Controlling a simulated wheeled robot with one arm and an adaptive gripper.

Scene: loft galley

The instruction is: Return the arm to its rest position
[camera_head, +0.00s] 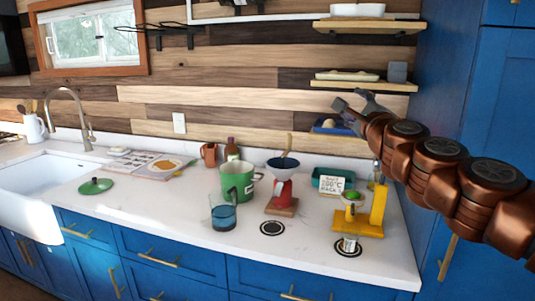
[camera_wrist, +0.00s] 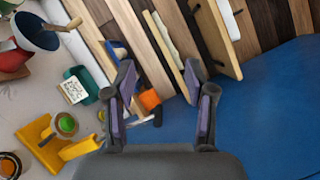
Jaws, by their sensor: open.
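My gripper (camera_head: 356,108) is at the right in the head view, raised above the counter in front of the wood-plank wall, at the end of my copper-coloured arm. In the wrist view my gripper (camera_wrist: 162,100) shows its two fingers spread apart, with nothing held between them. Behind the fingers are the wall, a small orange thing (camera_wrist: 150,99) and the blue cabinet side (camera_wrist: 255,110). The gripper is apart from the things on the counter.
Below the gripper stand a yellow scale-like stand (camera_head: 375,212), a green box with a sign (camera_head: 328,181) and a red stand with a dark funnel (camera_head: 281,187). A green pot (camera_head: 237,181) and blue glass (camera_head: 223,215) are farther left. Shelves (camera_head: 365,84) hang close above; a tall blue cabinet (camera_head: 480,100) is at right.

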